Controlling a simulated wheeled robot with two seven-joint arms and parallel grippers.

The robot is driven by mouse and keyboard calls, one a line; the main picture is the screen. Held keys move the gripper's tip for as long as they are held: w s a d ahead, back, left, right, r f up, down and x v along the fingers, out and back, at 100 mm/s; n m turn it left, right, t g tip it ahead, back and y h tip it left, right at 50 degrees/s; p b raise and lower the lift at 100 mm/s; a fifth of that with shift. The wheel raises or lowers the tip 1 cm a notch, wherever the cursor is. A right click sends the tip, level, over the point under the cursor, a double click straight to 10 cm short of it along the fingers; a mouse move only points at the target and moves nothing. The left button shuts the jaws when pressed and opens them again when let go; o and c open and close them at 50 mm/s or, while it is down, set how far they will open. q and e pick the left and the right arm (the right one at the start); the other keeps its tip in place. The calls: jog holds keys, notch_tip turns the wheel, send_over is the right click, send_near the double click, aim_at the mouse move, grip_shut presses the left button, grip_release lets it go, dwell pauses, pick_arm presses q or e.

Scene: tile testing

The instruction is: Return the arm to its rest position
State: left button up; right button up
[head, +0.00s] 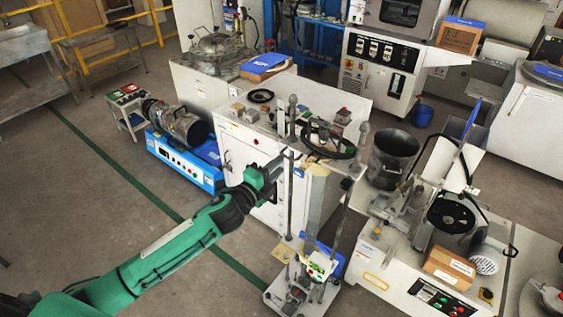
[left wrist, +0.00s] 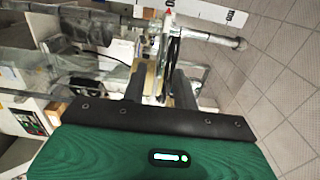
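My left arm is green and reaches in from the lower left in the head view. Its dark gripper (head: 272,173) is beside a tall metal test stand (head: 290,195) with upright rods, in front of a white cabinet (head: 238,160). In the left wrist view the two dark fingers of the left gripper (left wrist: 159,82) stand apart with a gap between them. Metal rods (left wrist: 205,35) of the stand show beyond the fingers, and I see nothing clearly held. Whether the fingers touch the stand cannot be told. My right gripper is in neither view.
A blue machine (head: 185,165) with a motor stands left of the cabinet. A grey bucket (head: 392,155) and a bench (head: 385,262) with a cardboard box (head: 449,268) are on the right. Open floor (head: 75,190) with a green line lies around my arm on the left.

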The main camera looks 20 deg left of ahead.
pick_arm(q)
jog(key=shift+v, duration=0.9)
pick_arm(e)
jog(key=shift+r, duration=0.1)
